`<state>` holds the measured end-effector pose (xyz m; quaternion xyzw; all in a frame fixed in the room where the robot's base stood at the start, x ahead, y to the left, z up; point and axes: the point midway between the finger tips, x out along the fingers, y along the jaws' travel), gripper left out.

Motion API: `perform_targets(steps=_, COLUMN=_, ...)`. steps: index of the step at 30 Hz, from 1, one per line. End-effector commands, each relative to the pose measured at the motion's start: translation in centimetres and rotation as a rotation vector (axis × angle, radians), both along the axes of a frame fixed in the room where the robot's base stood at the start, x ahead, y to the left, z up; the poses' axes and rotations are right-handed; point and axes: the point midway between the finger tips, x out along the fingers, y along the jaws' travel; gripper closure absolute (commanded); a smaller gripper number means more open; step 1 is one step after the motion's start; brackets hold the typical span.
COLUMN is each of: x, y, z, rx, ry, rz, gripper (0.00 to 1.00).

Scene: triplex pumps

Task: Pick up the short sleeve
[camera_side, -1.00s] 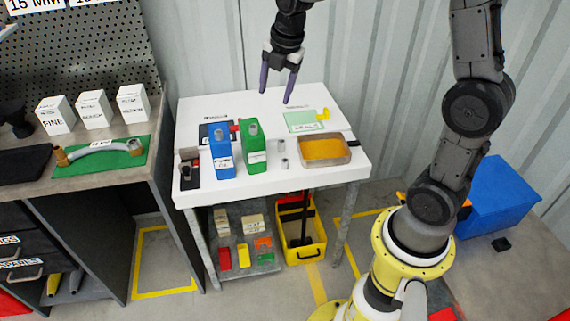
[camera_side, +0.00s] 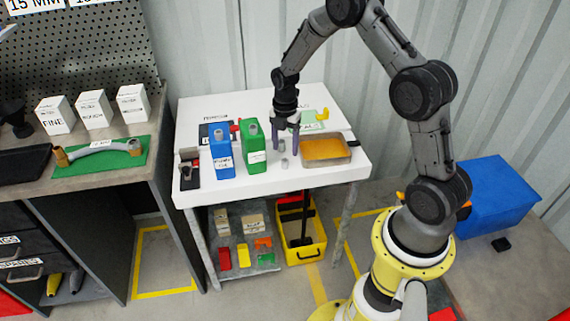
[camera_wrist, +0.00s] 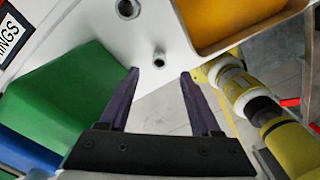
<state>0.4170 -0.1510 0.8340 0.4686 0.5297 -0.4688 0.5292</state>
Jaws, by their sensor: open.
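Two small grey hollow sleeves stand upright on the white table between the green container and the orange-floored tray. The front one (camera_side: 284,162) looks shorter than the back one (camera_side: 281,146), which the fingers partly cover in the side view. My gripper (camera_side: 286,150) points down over the table beside them, open and empty. In the wrist view both sleeves, one at left (camera_wrist: 128,64) and one more central (camera_wrist: 159,59), show beyond the open fingertips (camera_wrist: 161,71). Neither is clearly gripped. I cannot tell surely which is shorter there.
The green container (camera_side: 253,150) stands close left of my gripper, with a blue container (camera_side: 222,156) beyond it. The tray (camera_side: 347,155) lies close on the right. The table front (camera_side: 270,182) is clear.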

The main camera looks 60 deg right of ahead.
Motion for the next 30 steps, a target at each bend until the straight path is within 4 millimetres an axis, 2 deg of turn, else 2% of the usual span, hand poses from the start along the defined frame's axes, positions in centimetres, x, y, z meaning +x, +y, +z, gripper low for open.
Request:
perform_targets(steps=5, x=0.0, y=0.0, z=-1.1, rx=0.001, ry=0.001, rz=0.000, gripper=0.35)
perform_targets(steps=12, x=0.0, y=0.0, z=-4.5, rx=0.001, ry=0.002, rz=0.000, gripper=0.35)
perform_targets(steps=15, x=0.1, y=0.0, z=-5.3, rx=0.000, ry=0.000, rz=0.000, gripper=0.35)
perform_targets(steps=23, x=0.1, y=0.0, z=-5.7, rx=-0.001, ry=-0.002, rz=0.000, gripper=0.35)
perform_targets(steps=24, x=0.1, y=0.0, z=-5.7, rx=-0.001, ry=-0.001, rz=0.000, gripper=0.37)
perform_targets(steps=26, x=0.1, y=0.0, z=-5.7, rx=-0.001, ry=-0.001, rz=0.000, gripper=0.48)
perform_targets(steps=30, x=0.1, y=0.0, z=-5.6, rx=-0.001, ry=-0.001, rz=0.000, gripper=0.73)
